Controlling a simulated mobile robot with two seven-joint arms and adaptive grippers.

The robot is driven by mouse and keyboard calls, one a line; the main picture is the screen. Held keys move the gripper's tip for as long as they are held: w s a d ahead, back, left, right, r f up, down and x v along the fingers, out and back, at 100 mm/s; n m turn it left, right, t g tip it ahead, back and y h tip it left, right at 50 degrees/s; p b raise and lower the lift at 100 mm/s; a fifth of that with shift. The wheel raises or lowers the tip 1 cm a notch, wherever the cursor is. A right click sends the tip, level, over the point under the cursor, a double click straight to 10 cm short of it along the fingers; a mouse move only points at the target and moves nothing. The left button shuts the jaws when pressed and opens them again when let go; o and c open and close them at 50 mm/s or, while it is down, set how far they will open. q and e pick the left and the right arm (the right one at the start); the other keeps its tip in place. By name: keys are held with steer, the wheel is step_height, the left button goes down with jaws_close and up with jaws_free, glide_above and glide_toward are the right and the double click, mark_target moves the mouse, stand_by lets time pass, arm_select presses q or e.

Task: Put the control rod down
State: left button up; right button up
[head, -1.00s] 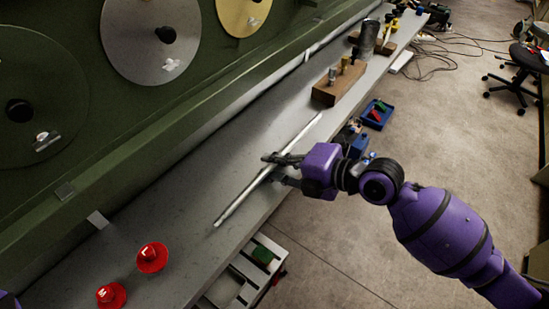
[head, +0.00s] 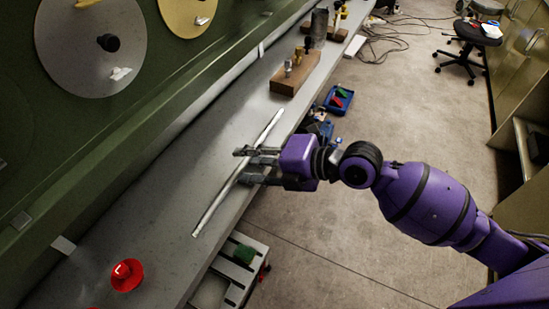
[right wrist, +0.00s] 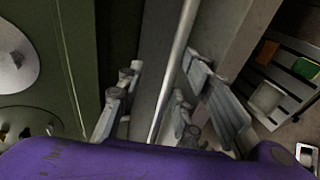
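The control rod (head: 213,213) is a long, thin, pale metal bar. It lies lengthwise along the grey bench, close to its front edge, and appears to rest on the top. My right gripper (head: 241,166) reaches in from the right at about the rod's middle. Its fingers are apart, one on each side of the rod. In the right wrist view the rod (right wrist: 176,62) runs between the spread fingers with gaps visible beside it. The gripper's palm hides part of the rod there. My left gripper is not in view.
Wooden blocks with fittings (head: 294,76) stand farther along the grey bench (head: 150,225). A red knob-like part (head: 127,275) sits at the near end. A green panel with discs (head: 90,45) rises behind. A blue bin (head: 339,99) and a white tray (head: 236,268) lie beyond the front edge.

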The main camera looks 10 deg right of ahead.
steer(key=v, duration=0.9)
steer(key=shift+r, duration=0.2)
steer(key=d+f+m+t+h+p, duration=0.1)
steer(key=d+f+m+t+h, duration=0.2)
steer(key=f+m, duration=0.5)
steer(key=d+f+m+t+h, duration=0.25)
steer(key=d+f+m, duration=0.35)
steer(key=m, duration=0.5)
arm_select(q)
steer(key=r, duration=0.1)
steer(key=p, duration=0.1)
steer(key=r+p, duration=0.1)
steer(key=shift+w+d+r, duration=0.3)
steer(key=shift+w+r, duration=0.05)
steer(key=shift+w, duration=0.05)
arm_select(e)
steer(key=s+f+m+g+h, duration=0.2)
steer(key=s+f+m, duration=0.3)
steer(key=s+f, duration=0.3)
steer(key=s+d+f+m+g+h, duration=0.1)
steer(key=s+f+m+h, duration=0.3)
steer(key=s+f, duration=0.5)
steer(key=s+m, duration=0.1)
steer(key=s, duration=0.5)
steer(key=shift+d+g, duration=0.3)
steer(key=shift+g, duration=0.05)
steer(key=shift+w+f, duration=0.1)
